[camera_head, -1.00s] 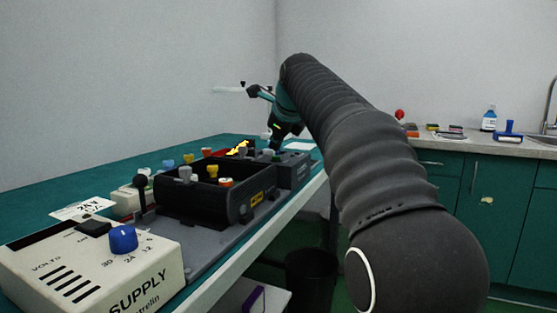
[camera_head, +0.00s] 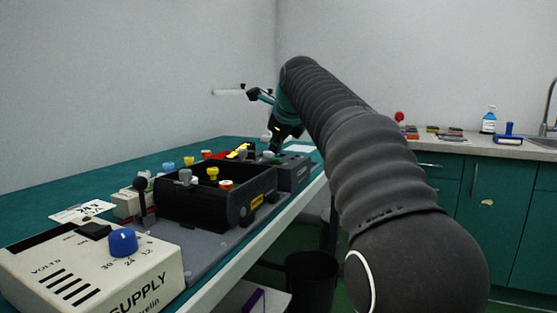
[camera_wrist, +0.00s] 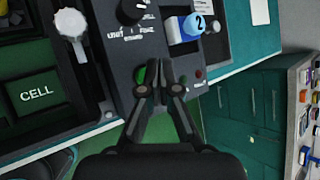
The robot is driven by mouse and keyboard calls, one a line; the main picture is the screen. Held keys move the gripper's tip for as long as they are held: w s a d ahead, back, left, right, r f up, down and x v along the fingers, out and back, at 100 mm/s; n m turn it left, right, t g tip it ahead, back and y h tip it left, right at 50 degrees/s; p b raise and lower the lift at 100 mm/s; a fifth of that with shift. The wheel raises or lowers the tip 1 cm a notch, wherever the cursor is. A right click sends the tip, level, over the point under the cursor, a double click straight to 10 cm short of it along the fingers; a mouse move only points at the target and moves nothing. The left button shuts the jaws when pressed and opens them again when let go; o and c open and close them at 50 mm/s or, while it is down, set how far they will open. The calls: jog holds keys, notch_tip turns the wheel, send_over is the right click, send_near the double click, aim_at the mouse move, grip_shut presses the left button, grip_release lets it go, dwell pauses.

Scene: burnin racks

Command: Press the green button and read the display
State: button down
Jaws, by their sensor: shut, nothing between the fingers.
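A dark grey test unit (camera_wrist: 125,48) fills the upper middle of the wrist view, with a black knob (camera_wrist: 131,11) and white lettering. A green button (camera_wrist: 141,75) sits on its face, just left of my fingertips and partly hidden by them. A small red button or lamp (camera_wrist: 198,75) lies to their right. My gripper (camera_wrist: 160,77) is shut and empty over the panel; contact with the green button cannot be told. In the head view the unit (camera_head: 292,169) stands at the bench's far end, with my gripper above it. I cannot make out a readable display.
A black bin (camera_head: 311,280) is below the bench.

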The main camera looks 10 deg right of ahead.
aim_at(277, 159)
jog(key=shift+f, duration=0.1)
jog(key=shift+f, duration=0.3)
jog(key=shift+f+b, duration=0.35)
jog(key=shift+f, duration=0.15)
dwell(0.9)
jog(key=shift+r, duration=0.1)
jog(key=shift+r+p, duration=0.8)
jog(key=shift+p, duration=0.25)
notch_tip(277, 159, up, 3)
jog(key=p, duration=0.3)
jog(key=shift+r+b, duration=0.3)
jog(key=shift+r, duration=0.7)
